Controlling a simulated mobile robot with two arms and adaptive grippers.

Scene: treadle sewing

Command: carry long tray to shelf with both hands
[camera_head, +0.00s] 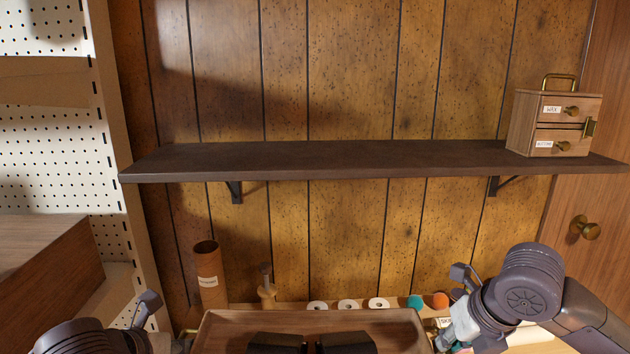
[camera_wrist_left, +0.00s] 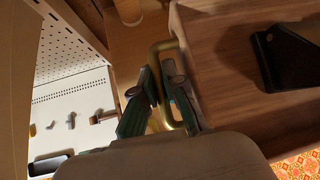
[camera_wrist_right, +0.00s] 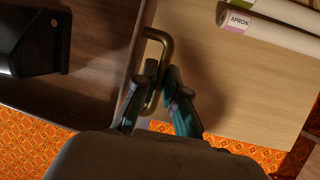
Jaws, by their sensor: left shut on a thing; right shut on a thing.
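The long wooden tray (camera_head: 310,315) is at the bottom centre of the head view, below the shelf, with black objects (camera_head: 345,343) in it. My left gripper (camera_wrist_left: 164,84) is shut on the tray's left brass handle (camera_wrist_left: 159,48). My right gripper (camera_wrist_right: 161,72) is shut on the right brass handle (camera_wrist_right: 158,36). In the head view both grippers are partly cut off or hidden by my wrists. The dark shelf (camera_head: 320,160) spans the wood-panelled wall. Its left and middle are bare.
A small drawer box (camera_head: 553,125) stands on the shelf's right end. Below are a labelled brown tube (camera_head: 209,278), a wooden-handled tool (camera_head: 267,292), white rolls (camera_head: 348,304) and teal (camera_head: 416,301) and orange balls (camera_head: 440,300). A wooden cabinet (camera_head: 45,265) and pegboard (camera_head: 55,150) flank the left.

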